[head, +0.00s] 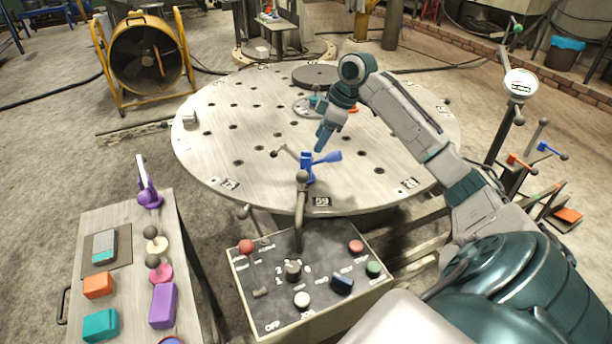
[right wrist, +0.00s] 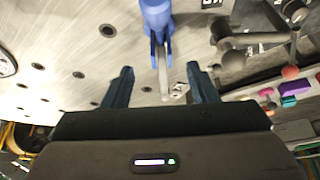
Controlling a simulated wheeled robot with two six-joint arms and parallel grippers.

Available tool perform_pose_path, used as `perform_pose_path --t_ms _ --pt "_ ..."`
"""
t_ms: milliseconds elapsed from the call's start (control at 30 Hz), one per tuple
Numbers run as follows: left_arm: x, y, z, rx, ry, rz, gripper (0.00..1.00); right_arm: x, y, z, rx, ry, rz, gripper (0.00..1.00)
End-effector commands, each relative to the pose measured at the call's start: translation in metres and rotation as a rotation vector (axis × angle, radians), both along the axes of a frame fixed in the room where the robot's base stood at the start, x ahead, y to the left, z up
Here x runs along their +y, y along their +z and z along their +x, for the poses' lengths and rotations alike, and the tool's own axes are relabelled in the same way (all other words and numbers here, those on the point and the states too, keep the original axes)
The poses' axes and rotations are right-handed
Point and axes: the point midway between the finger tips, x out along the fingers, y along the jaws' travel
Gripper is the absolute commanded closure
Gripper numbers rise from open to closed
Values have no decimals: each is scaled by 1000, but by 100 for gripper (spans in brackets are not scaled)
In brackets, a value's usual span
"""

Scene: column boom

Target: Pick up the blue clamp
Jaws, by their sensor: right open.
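The blue clamp (head: 308,168) stands near the front edge of the round perforated table (head: 215,150), with its blue handle pointing right. In the right wrist view the blue clamp (right wrist: 157,14) shows at the top, beyond the fingertips, with a thin metal bar reaching down between the fingers. My right gripper (head: 325,136) is just above and behind the clamp in the head view. In the right wrist view my right gripper (right wrist: 161,80) is open, with its dark blue fingers apart and not touching the clamp. My left gripper is not in view.
A control box (head: 270,318) with knobs and a grey lever (head: 299,215) stands close in front of the clamp. A side table (head: 130,250) with coloured blocks and a purple clamp (head: 148,188) is at left. A grey disc (head: 316,75) lies at the table's back.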

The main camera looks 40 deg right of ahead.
Motion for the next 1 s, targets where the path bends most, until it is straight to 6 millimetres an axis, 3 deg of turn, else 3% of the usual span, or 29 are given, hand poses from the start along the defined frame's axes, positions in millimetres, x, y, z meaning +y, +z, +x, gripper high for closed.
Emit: perform_pose_path --t_ms 100,267,500,733,1000 --pt "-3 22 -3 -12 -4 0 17 0 -9 0 0 0 0 47" --pt "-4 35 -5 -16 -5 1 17 3 -21 3 1 1 2 47" --pt "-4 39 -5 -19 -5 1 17 13 -54 14 1 0 2 47" --pt "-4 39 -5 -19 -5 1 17 20 -70 20 0 1 3 47" --pt "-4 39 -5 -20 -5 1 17 32 -103 33 2 0 2 47"
